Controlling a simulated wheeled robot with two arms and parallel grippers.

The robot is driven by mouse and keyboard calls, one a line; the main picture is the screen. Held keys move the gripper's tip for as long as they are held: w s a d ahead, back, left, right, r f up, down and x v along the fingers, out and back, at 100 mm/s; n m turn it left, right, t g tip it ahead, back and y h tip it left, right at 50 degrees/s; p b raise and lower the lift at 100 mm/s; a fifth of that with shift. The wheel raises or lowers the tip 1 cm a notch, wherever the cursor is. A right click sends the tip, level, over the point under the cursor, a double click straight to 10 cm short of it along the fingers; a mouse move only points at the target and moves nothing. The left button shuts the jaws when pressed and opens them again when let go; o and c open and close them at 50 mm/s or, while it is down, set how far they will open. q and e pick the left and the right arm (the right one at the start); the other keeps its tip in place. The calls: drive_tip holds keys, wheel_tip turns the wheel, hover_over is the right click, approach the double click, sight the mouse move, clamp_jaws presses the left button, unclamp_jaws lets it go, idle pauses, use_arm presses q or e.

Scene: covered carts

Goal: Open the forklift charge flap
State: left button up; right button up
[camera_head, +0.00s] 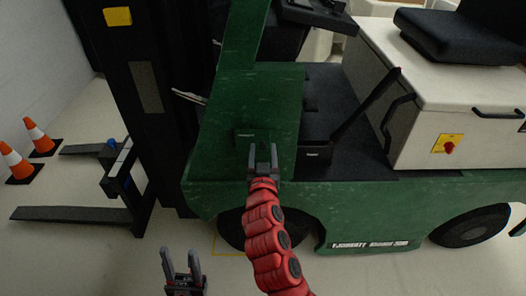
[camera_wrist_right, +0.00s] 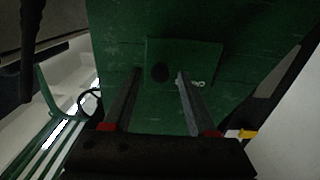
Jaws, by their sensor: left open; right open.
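The green forklift (camera_head: 350,215) stands across the head view. Its charge flap (camera_head: 243,134) looks like a small green panel on the front body side, partly hidden by my right gripper. In the right wrist view the flap (camera_wrist_right: 185,52) is a square green panel with a dark round spot near its lower left and a small pale ring at its lower right. The flap looks flat against the body. My right gripper (camera_head: 263,151) is open in front of the flap's lower part, with nothing between its fingers; contact cannot be told. My left gripper (camera_head: 181,262) is open and empty, low over the floor.
The black mast (camera_head: 150,100) and forks (camera_head: 75,213) are at the left, with two orange cones (camera_head: 38,137) beyond. A dark lever (camera_head: 365,105) and the white seat box (camera_head: 440,80) are to the right. Open floor lies in front.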

clamp_jaws()
idle(1.4)
